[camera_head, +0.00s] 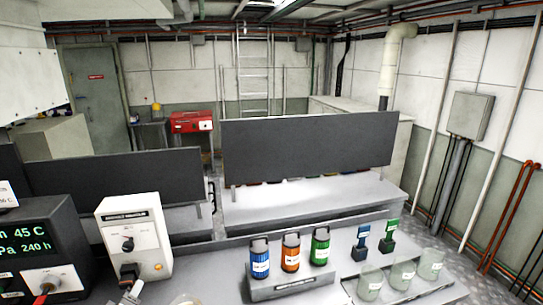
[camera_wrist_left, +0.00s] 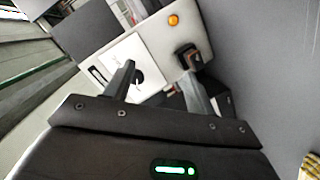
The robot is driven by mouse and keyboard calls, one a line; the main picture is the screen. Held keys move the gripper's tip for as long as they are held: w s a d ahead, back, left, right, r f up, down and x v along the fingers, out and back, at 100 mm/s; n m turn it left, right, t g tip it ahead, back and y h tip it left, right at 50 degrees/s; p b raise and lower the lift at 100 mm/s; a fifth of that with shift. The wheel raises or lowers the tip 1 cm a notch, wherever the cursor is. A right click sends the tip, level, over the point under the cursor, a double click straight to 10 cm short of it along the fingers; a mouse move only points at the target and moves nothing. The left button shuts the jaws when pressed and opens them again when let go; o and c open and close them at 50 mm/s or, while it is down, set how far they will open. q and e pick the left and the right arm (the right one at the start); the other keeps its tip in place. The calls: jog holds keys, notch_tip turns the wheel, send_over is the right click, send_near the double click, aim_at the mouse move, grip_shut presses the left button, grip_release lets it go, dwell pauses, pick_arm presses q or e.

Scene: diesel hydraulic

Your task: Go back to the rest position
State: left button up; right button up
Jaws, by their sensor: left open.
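My left gripper (camera_wrist_left: 158,72) is open in the left wrist view, its two grey fingers apart with nothing between them. It faces a white control box (camera_wrist_left: 155,45) with a dark knob, a black lever-like part (camera_wrist_left: 188,57) and an orange button (camera_wrist_left: 173,20). I cannot tell whether a finger touches the black part. In the head view the same white box (camera_head: 146,222) stands at the lower left. Only a little of the left gripper shows at the bottom edge below it. My right gripper is in neither view.
A dark display unit (camera_head: 30,245) stands left of the white box. Blue, orange (camera_head: 291,252) and green canisters stand on a grey stand to the right, near several clear jars (camera_head: 402,272). Dark upright panels (camera_head: 310,145) rise behind the bench.

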pick_arm(q)
jog(key=s+d+f+m+g+h, duration=0.1)
jog(key=s+d+f+m+g, duration=0.35)
jog(key=s, duration=0.55)
jog(key=s+d+f+m+g+h, duration=0.25)
jog(key=s+d+m, duration=0.25)
jog(key=s+d, duration=0.4)
jog(key=s+d+f+m+g+h, duration=0.1)
jog(key=s+d+f+m+g, duration=0.35)
jog(key=s, duration=0.65)
notch_tip(320, 180, down, 24)
jog(key=d+m+b, duration=0.1)
jog(key=b, duration=0.2)
jog(key=s+a+f+g+b, duration=0.1)
jog(key=s+a+f+b, duration=0.1)
jog(key=s+f, duration=1.5)
notch_tip(320, 180, down, 3)
jog(key=shift+s+a+f+g+y, duration=0.1)
jog(key=shift+s+a+g+y, duration=0.15)
jog(key=shift+a+g+y, duration=0.1)
